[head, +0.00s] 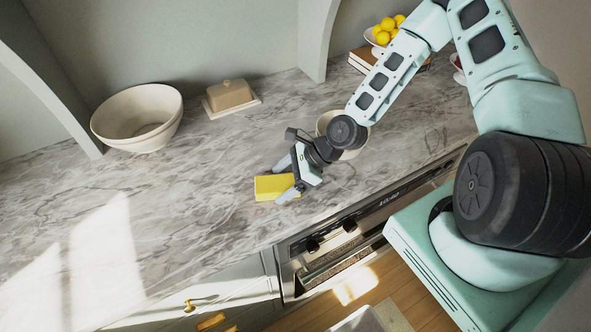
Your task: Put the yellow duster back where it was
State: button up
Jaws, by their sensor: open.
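The yellow duster (268,187) is a flat yellow block-like thing on the grey marble counter, near its front edge above the oven. My gripper (283,181) is open, low over the counter, with its fingers at the duster's right part. One finger is by the far side and the other crosses its near right corner. Whether the fingers touch the duster cannot be told. The duster's right end is partly hidden by my gripper.
A large cream bowl (138,117) and a butter dish (231,97) stand toward the back. A smaller bowl (349,153) is partly hidden behind my arm. A bowl of lemons (383,35) sits on books at the back right. The counter's left part is clear.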

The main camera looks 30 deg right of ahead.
jog(key=b+v, duration=0.2)
jog(key=v, duration=0.9)
jog(key=s+a+r+n+g+h, duration=0.1)
jog(key=s+a+r+n+h, duration=0.3)
jog(key=n, duration=1.1)
jog(key=s+a+r+n+g+h, duration=0.2)
jog(key=s+a+r+n, duration=0.8)
jog(key=n, duration=0.5)
jog(key=s+r+h, duration=0.1)
jog(key=s+r, duration=0.1)
jog(key=s, duration=0.1)
jog(key=shift+s+a+r+h, duration=0.25)
jog(key=shift+a+r+h, duration=0.15)
